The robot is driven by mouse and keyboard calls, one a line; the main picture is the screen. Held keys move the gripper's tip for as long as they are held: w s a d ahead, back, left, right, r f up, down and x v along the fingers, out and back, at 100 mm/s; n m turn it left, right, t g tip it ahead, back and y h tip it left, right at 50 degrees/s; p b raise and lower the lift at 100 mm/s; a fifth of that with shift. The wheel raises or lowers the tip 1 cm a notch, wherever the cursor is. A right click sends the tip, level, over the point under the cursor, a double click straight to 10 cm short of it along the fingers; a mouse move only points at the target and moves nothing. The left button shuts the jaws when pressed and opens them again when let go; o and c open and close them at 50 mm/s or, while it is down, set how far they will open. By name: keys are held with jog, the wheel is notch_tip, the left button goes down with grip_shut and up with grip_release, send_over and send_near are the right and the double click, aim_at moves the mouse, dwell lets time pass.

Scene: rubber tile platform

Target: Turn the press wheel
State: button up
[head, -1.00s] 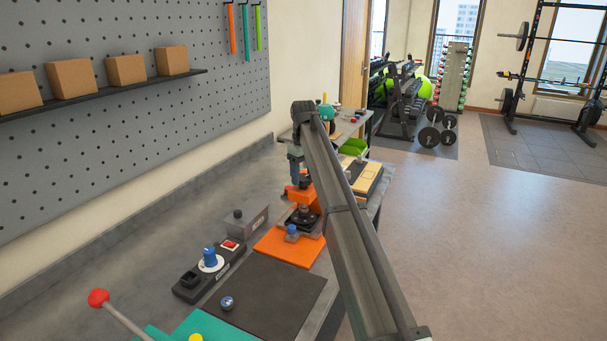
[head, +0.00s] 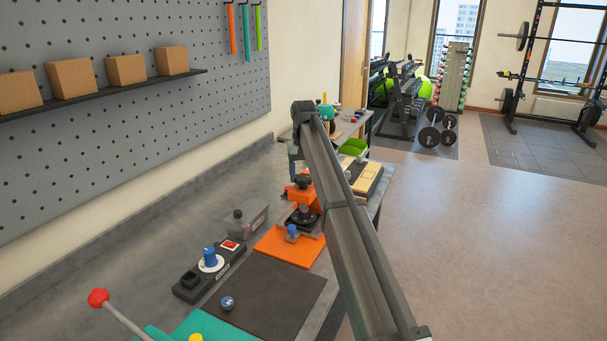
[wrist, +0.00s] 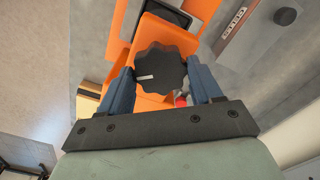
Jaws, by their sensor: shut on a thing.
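The press wheel (wrist: 157,66) is a black lobed knob with a white mark on its left part, seen from above in the wrist view. It sits on the orange press (wrist: 205,8). My gripper (wrist: 161,74) is shut on the wheel, with one blue finger against each side. In the head view the orange press (head: 305,197) stands on the bench past the dark mat, below the end of my arm. My arm crosses in front of its right side there.
A grey box (head: 250,221) stands left of the press. A control box with a blue knob (head: 210,257) and a dark mat (head: 265,295) lie nearer. A red-tipped lever (head: 98,297) sticks up at front left. Wooden pieces (head: 368,178) lie behind the arm.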

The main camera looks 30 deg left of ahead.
aim_at(303, 177)
jog(key=m, duration=0.6)
jog(key=shift+m, duration=0.3)
dwell(0.5)
jog(key=o, duration=1.1)
jog(key=shift+c, duration=0.2)
notch_tip(303, 177, up, 14)
